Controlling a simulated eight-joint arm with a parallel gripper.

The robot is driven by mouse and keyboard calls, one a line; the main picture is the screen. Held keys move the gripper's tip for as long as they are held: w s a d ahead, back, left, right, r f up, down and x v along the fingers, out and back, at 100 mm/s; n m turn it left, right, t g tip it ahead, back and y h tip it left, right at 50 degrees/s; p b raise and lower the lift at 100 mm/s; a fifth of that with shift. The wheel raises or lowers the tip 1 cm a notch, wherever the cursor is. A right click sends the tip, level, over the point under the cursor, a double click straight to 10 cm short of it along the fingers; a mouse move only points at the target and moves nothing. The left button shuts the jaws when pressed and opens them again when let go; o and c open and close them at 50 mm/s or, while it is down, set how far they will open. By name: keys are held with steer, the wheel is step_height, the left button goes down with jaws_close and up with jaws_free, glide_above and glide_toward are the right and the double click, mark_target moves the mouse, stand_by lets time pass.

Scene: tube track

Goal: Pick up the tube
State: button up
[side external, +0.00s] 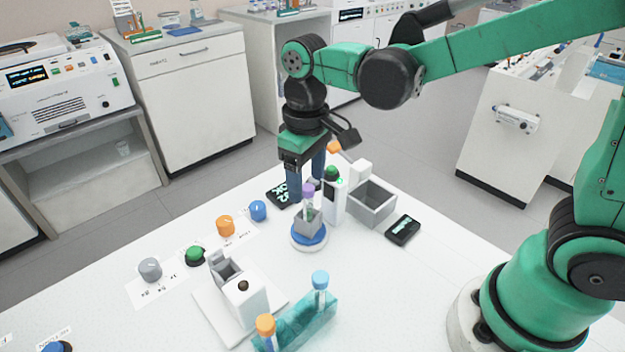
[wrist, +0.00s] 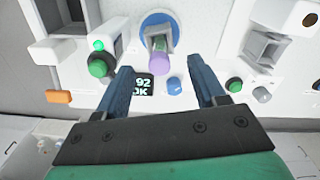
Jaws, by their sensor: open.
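A tube with a purple cap (side external: 308,189) stands in a small grey holder (side external: 307,222) on a round blue and white base (side external: 309,240). In the wrist view the purple cap (wrist: 159,64) points toward my gripper, between the lines of its fingers. My gripper (side external: 306,182) is open, with its blue fingers (wrist: 160,72) pointing down. It is close to the tube, and nothing is seen held. How far the fingertips are from the cap is hard to tell.
A white post with a green knob (side external: 332,172) and an open grey bin (side external: 371,205) stand close on the right. A teal rack (side external: 303,325) with blue-capped and orange-capped tubes is at the front. Several coloured knobs and a grey-slotted white block (side external: 240,295) are on the left.

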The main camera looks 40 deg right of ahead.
mark_target(308, 208)
steer(key=shift+f, duration=2.2)
jaws_close()
